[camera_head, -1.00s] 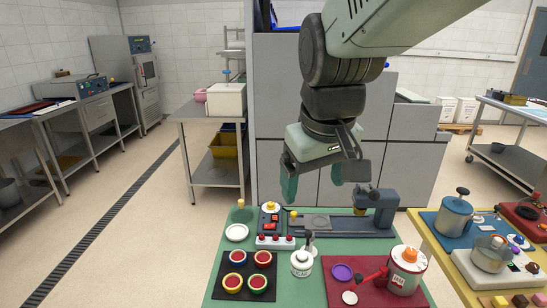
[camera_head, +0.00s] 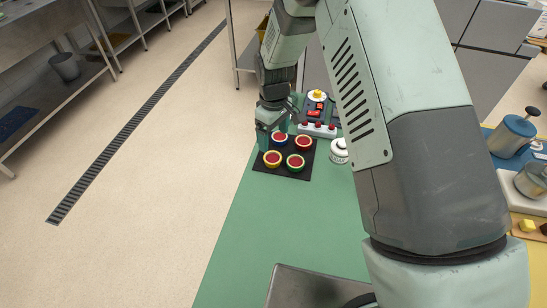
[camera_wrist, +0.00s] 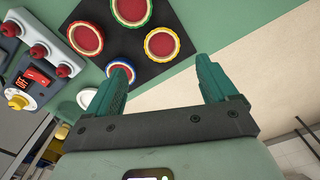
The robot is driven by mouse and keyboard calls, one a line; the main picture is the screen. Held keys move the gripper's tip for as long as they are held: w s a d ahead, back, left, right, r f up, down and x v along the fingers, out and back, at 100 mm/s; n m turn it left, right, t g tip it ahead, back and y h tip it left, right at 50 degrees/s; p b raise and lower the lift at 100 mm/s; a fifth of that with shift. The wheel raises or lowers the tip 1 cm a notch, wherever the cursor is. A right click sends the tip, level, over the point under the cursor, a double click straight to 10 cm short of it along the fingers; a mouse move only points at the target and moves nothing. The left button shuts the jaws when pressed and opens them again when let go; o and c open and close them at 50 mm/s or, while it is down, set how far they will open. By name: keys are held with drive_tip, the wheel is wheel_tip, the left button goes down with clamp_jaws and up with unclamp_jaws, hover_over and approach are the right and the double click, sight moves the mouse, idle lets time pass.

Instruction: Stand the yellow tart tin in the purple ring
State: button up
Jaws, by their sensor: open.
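The yellow tart tin (camera_head: 273,158), with a red filling, sits on a black mat (camera_head: 263,168) at its front left corner. It also shows in the wrist view (camera_wrist: 161,44), just beyond the gap between my fingertips. My gripper (camera_head: 273,137) is open and empty above the mat's left side, near the yellow and blue tins. In the wrist view my fingers (camera_wrist: 163,66) are spread wide, and the left one partly covers the blue tin (camera_wrist: 120,66). The purple ring is hidden now behind my arm.
The red tin (camera_head: 303,143) and green tin (camera_head: 295,162) share the mat. A switch box with red knobs (camera_head: 318,130) stands behind, and a white pot (camera_head: 339,151) to the right. The green table (camera_head: 265,215) is bare in front of the mat.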

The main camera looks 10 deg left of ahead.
sight(273, 161)
wheel_tip(273, 161, down, 9)
drive_tip(key=shift+s+a, duration=0.1)
idle(0.4)
drive_tip(key=shift+c, duration=0.5)
drive_tip(key=shift+r, duration=0.1)
drive_tip(key=c, duration=1.1)
